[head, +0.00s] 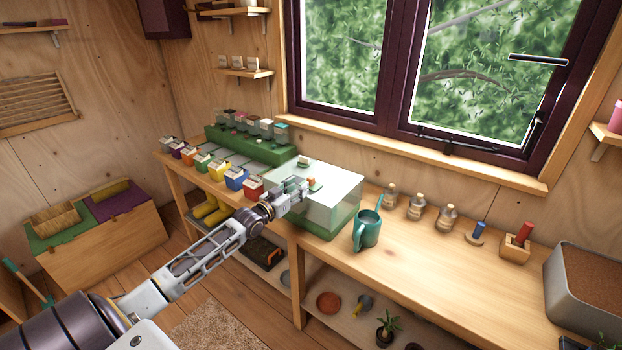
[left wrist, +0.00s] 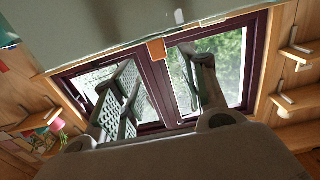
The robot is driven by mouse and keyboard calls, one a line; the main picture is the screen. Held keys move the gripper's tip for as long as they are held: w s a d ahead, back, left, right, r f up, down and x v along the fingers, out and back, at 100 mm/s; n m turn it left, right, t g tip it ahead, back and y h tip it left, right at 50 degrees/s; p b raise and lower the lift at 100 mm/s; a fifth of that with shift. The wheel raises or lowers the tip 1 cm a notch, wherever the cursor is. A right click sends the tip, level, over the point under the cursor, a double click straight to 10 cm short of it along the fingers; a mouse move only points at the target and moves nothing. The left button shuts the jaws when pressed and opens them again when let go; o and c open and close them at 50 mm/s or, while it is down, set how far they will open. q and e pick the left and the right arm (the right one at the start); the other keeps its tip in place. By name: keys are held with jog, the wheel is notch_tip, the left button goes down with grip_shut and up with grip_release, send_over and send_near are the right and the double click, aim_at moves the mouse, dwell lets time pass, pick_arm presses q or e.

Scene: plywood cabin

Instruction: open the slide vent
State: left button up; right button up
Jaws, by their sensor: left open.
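A clear box with a green base (head: 325,222) stands on the bench, with a pale top. A small orange tab (head: 311,182) shows on it close to my left gripper (head: 304,187). In the left wrist view the orange tab (left wrist: 157,48) sits at the edge of a pale green panel (left wrist: 105,30), with a small white piece (left wrist: 179,16) nearby. My left gripper's fingers (left wrist: 165,92) are spread and empty, with the tab beyond them near the gap. I cannot tell whether the tab belongs to the slide vent. A slatted wooden vent (head: 38,103) is on the left wall. My right gripper is not in view.
Several small bottles (head: 417,204) stand behind the mug.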

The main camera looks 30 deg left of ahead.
aim_at(309, 179)
pick_arm(q)
jog(key=shift+w+d, duration=0.2)
jog(key=shift+w, duration=1.95)
jog(key=shift+w+d, duration=0.15)
jog(key=shift+w, duration=1.95)
grip_shut()
